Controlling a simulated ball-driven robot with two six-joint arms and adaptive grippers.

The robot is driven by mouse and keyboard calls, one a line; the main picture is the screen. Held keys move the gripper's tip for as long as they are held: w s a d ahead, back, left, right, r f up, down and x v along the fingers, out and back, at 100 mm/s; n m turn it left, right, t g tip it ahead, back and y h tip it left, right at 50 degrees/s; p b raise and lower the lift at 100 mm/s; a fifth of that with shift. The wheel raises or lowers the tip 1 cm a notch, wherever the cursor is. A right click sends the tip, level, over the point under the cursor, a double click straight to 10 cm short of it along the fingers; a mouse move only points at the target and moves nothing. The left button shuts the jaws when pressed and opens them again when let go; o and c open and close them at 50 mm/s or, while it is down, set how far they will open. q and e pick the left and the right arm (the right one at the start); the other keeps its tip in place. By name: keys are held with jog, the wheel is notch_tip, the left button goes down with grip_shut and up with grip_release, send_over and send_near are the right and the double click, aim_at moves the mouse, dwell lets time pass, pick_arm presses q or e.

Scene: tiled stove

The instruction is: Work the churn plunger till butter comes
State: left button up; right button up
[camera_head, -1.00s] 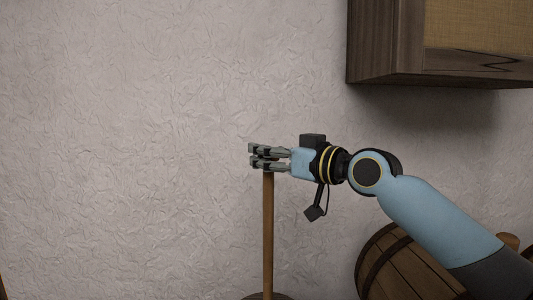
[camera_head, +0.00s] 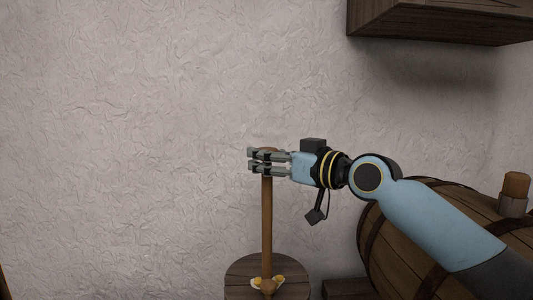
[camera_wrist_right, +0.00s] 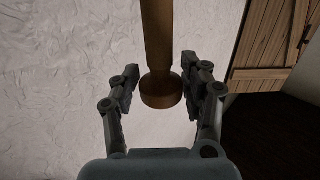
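The churn plunger (camera_head: 267,220) is an upright wooden rod with a knob on top. It stands in the lid (camera_head: 238,284) of the wooden churn. My right gripper (camera_head: 266,162) is at the plunger's top, with its fingers on either side. In the right wrist view the knob (camera_wrist_right: 161,91) sits between the fingers of my right gripper (camera_wrist_right: 160,68), and narrow gaps show on both sides, so it looks slightly open. Small yellow and whitish pieces, like butter (camera_head: 278,281), lie around the rod's foot on the lid. My left gripper is out of view.
A large wooden barrel (camera_head: 392,240) lies on its side at the right, below my right arm. A dark wooden cabinet (camera_head: 430,22) hangs at the upper right. A plank door (camera_wrist_right: 268,48) shows in the wrist view. The wall at left is clear.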

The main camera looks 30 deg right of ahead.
jog(key=shift+o, duration=1.1)
jog(key=shift+s+r, duration=0.1)
jog(key=shift+r, duration=0.1)
jog(key=shift+o, duration=0.3)
jog(key=v, duration=0.7)
jog(key=shift+s, duration=0.1)
